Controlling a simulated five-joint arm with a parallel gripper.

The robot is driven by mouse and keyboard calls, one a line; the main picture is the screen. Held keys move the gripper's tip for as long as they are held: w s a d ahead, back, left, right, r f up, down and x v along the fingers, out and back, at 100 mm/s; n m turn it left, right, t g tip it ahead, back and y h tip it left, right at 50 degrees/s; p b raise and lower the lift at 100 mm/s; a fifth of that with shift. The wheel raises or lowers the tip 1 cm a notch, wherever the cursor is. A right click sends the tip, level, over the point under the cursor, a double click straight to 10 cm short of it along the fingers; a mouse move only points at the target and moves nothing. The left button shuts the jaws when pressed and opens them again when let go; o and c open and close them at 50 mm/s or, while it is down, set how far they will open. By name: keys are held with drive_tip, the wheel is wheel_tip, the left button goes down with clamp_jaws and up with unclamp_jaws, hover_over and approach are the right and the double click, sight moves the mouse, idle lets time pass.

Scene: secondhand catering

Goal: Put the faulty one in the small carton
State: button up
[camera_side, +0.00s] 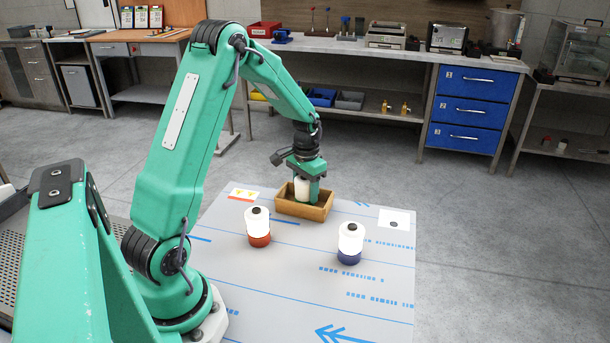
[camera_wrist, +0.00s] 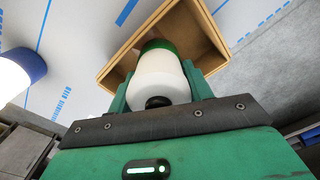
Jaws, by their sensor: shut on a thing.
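My gripper (camera_side: 308,186) is shut on a white canister with a green base (camera_side: 301,190) and a dark knob on top. The green-based canister (camera_wrist: 160,75) sits between the jaws in the wrist view. Its lower end is over or inside the small brown open carton (camera_side: 305,211), and the carton's near wall hides the base in the side view. I cannot tell whether it touches the carton floor. A red-based canister (camera_side: 258,228) and a blue-based canister (camera_side: 350,243) stand upright on the grey sheet, apart from the gripper. The blue-based canister (camera_wrist: 18,75) also shows in the wrist view.
A card with yellow marks and a red strip (camera_side: 243,194) lies left of the carton. A white card with a dark dot (camera_side: 394,219) lies to the right. The front of the printed grey sheet (camera_side: 280,290) is clear. Workbenches stand well behind.

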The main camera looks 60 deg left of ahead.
drive_tip(key=o, duration=1.2)
drive_tip(key=shift+f, duration=0.1)
wheel_tip(320, 180, up, 12)
drive_tip(key=shift+r, duration=0.15)
idle(0.4)
